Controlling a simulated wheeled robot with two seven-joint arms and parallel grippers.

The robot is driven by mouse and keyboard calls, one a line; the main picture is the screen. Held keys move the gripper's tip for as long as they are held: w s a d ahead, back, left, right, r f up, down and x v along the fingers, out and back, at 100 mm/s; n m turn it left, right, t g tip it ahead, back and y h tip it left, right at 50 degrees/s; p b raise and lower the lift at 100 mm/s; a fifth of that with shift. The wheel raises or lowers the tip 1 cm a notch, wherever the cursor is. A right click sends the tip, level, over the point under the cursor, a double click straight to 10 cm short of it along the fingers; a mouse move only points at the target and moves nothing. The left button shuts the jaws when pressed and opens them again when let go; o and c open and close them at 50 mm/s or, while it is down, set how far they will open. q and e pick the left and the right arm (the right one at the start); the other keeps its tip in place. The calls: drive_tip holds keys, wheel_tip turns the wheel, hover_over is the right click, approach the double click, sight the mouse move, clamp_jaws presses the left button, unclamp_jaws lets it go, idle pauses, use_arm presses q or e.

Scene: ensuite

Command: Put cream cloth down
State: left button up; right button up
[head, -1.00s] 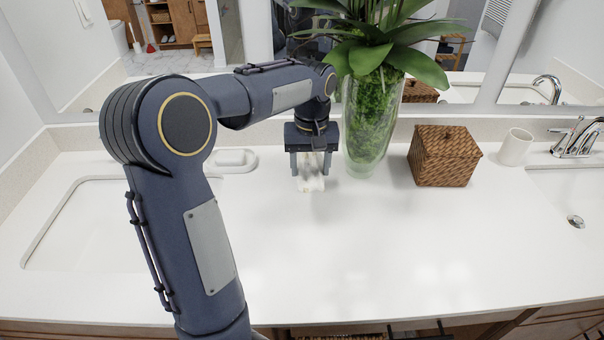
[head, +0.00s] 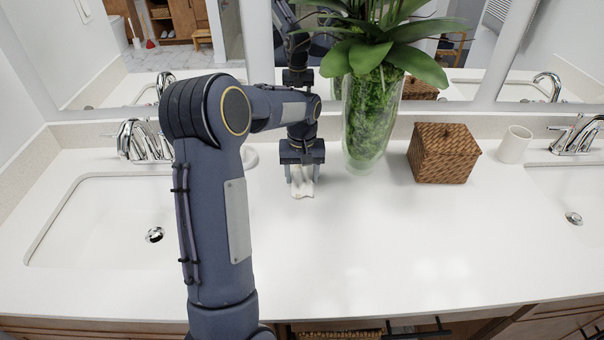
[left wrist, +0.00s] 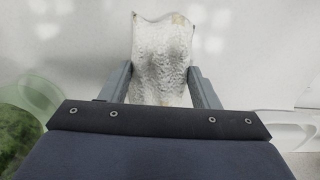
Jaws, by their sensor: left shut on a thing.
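The cream cloth (head: 302,182) is a small, crumpled, off-white piece at the white counter (head: 400,250), left of the glass vase. My left gripper (head: 302,177) points down with its fingers on both sides of the cloth, shut on it. In the left wrist view the cloth (left wrist: 162,60) sticks out beyond the two grey fingers (left wrist: 162,85), textured with faint yellowish marks. Its lower end is at or just above the counter; I cannot tell whether it touches. My right gripper is not in view.
A tall glass vase (head: 368,135) with green filling and a leafy plant stands close right of the gripper. A wicker box (head: 444,153) and white cup (head: 514,145) stand farther right. Sinks lie left (head: 105,225) and right (head: 575,190). The front middle counter is clear.

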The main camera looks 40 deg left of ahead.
sight(302, 176)
use_arm(q)
drive_tip(key=shift+f, duration=0.2)
drive_tip(key=o, duration=0.9)
drive_tip(key=shift+r, duration=0.1)
wheel_tip(302, 176, up, 12)
drive_tip(key=f, duration=0.1)
drive_tip(key=s+d+r+m+t+h, duration=0.1)
drive_tip(key=s+d+r+m+t, duration=0.1)
drive_tip(key=s+d+r, duration=0.3)
drive_tip(key=s+d+f+m+t+h, duration=0.1)
drive_tip(key=s+d+f, duration=0.1)
drive_tip(key=s+d, duration=0.3)
drive_tip(key=s+d+f+m+t+h, duration=0.1)
drive_tip(key=s+d+f+m, duration=0.1)
drive_tip(key=s+d, duration=0.3)
drive_tip(key=s+d+f+m+t, duration=0.1)
drive_tip(key=s+d, duration=0.3)
drive_tip(key=s, duration=0.6)
drive_tip(key=shift+d+f+t+h, duration=0.15)
drive_tip(key=shift+d+f+h, duration=0.05)
drive_tip(key=shift+f, duration=0.25)
drive_tip(key=shift+d+f+t+h, duration=0.15)
drive_tip(key=shift+d+f+h, duration=0.05)
drive_tip(key=shift+f, duration=0.2)
